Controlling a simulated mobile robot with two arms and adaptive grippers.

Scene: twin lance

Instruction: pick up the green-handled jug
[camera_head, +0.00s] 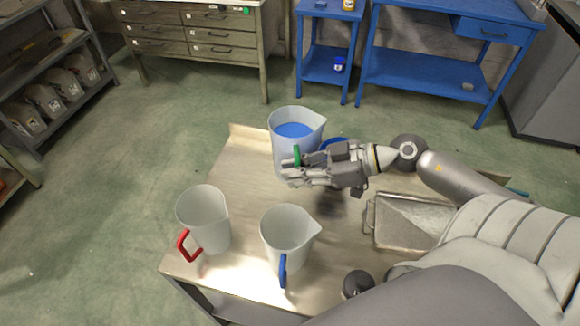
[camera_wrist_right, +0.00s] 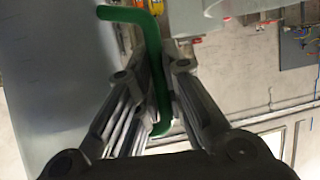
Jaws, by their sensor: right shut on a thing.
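The green-handled jug (camera_head: 283,127) is a pale translucent jug with blue contents, at the far part of the wooden-topped table (camera_head: 255,186). Its green handle (camera_head: 297,155) faces my right gripper (camera_head: 292,170). In the right wrist view the green handle (camera_wrist_right: 140,15) runs down between the fingers of my right gripper (camera_wrist_right: 160,112), which is shut on it. The jug wall (camera_wrist_right: 60,60) fills the left of that view. The jug appears upright; its base is partly hidden by the gripper, so I cannot tell whether it touches the table. My left gripper is not in view.
A red-handled jug (camera_head: 204,216) and a blue-handled jug (camera_head: 287,238) stand at the table's near side. A metal tray (camera_head: 411,220) lies at the right. A blue round object (camera_head: 335,142) is partly hidden behind my gripper. The table's left middle is clear.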

